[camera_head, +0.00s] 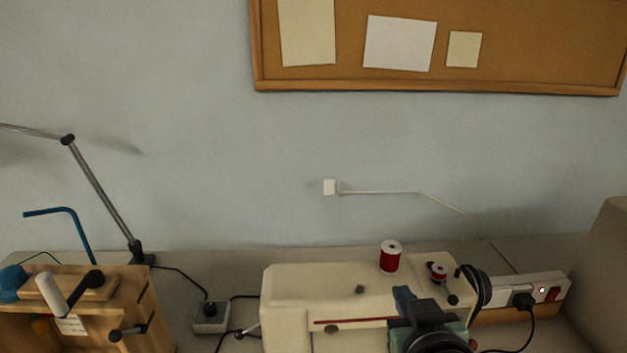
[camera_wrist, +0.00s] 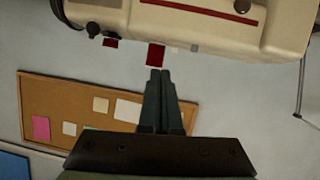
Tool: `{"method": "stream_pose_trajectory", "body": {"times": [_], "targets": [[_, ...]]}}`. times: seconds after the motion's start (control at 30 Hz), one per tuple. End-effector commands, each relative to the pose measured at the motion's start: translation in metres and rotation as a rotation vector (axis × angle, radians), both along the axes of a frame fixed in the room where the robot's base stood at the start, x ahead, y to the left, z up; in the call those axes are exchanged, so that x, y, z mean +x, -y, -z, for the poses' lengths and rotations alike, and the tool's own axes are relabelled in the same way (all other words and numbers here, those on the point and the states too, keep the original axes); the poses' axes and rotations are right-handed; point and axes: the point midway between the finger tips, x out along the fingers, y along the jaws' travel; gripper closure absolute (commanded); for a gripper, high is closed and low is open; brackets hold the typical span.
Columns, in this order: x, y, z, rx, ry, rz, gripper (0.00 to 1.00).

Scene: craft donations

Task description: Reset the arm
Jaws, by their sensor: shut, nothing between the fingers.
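My gripper (camera_wrist: 160,73) points up from the bottom of the wrist view. Its two dark fingers are together, with nothing between them. The wrist view is upside down, with the cream sewing machine (camera_wrist: 215,18) along the top and the cork board (camera_wrist: 60,108) below. A red spool (camera_wrist: 156,55) shows just beyond the fingertips; I cannot tell how far apart they are. In the head view, part of my arm rises at the bottom edge, in front of the sewing machine (camera_head: 290,290), and hides part of its right end.
The red spool (camera_head: 390,258) stands on the machine. A power strip (camera_head: 550,288) with a plugged cable is at right. A wooden box (camera_head: 150,300), a lamp arm (camera_head: 100,190) and a small socket box (camera_head: 210,317) are at left.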

Motion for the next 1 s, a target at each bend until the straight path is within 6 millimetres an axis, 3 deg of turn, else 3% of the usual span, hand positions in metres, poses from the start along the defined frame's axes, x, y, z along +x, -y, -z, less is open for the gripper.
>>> {"method": "stream_pose_trajectory", "body": {"times": [0.03, 0.23, 0.4, 0.5, 0.6, 0.7, 1.0], "targets": [[0.006, -0.013, -0.046, -0.020, 0.099, -0.001, 1.00], [0.000, -0.058, -0.194, -0.039, 0.471, -0.001, 1.00], [-0.041, -0.098, -0.309, -0.012, 0.790, -0.027, 1.00], [-0.072, -0.117, -0.360, 0.016, 0.952, -0.047, 1.00], [-0.100, -0.129, -0.395, 0.040, 1.072, -0.065, 1.00], [-0.119, -0.136, -0.414, 0.059, 1.145, -0.077, 1.00], [-0.127, -0.138, -0.421, 0.067, 1.178, -0.081, 1.00]]}}
